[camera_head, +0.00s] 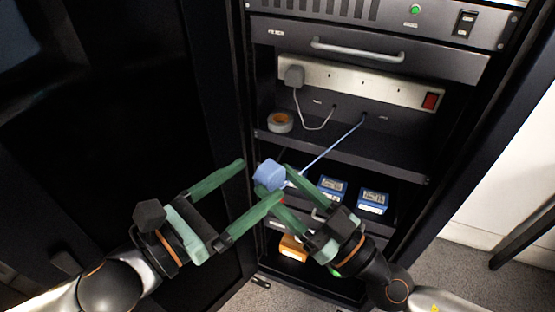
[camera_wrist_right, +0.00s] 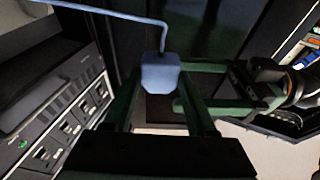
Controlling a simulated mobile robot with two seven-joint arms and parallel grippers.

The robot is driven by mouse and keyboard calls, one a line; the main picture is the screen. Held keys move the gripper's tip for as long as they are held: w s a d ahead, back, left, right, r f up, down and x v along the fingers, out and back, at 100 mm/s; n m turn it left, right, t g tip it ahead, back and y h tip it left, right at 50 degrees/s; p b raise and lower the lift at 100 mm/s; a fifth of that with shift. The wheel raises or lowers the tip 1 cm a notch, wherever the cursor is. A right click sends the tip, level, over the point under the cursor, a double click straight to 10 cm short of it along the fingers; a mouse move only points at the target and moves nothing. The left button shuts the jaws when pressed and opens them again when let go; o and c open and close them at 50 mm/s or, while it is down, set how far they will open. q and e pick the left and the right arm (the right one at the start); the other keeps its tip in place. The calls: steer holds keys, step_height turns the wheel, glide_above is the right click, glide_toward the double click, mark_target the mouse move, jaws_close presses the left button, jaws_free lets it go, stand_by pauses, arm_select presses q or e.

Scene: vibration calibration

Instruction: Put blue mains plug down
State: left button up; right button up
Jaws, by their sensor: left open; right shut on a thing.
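The blue mains plug (camera_head: 268,174) is held in front of the rack, with its blue cord running up and right to the back panel of the shelf. My right gripper (camera_head: 278,179) is shut on the plug. In the right wrist view the plug (camera_wrist_right: 160,74) sits between the right fingers, its cord leaving from the top. My left gripper (camera_head: 258,181) is open, its fingertips close to the plug from the left. Whether they touch it I cannot tell. The left fingers also show at the right of the wrist view (camera_wrist_right: 190,86).
A power strip (camera_head: 345,83) with a grey plug (camera_head: 294,76) and a red switch (camera_head: 430,101) is above the shelf (camera_head: 345,150). A tape roll (camera_head: 280,122) lies on the shelf's left. Blue boxes (camera_head: 373,201) and an orange item (camera_head: 293,247) sit lower. The shelf's middle and right are mostly clear.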

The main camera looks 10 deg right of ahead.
mark_target(260, 178)
arm_select(q)
steer(key=x, duration=0.8)
steer(key=shift+w+d, duration=0.2)
steer(key=shift+d, duration=0.1)
steer(key=shift+s, duration=0.15)
jaws_close()
steer(key=shift+c, duration=1.6)
jaws_free()
steer(key=shift+d, duration=0.1)
steer(key=o, duration=0.3)
steer(key=shift+a, duration=0.25)
steer(key=v, duration=1.1)
steer(key=shift+s+a, duration=0.15)
steer(key=shift+a, duration=0.15)
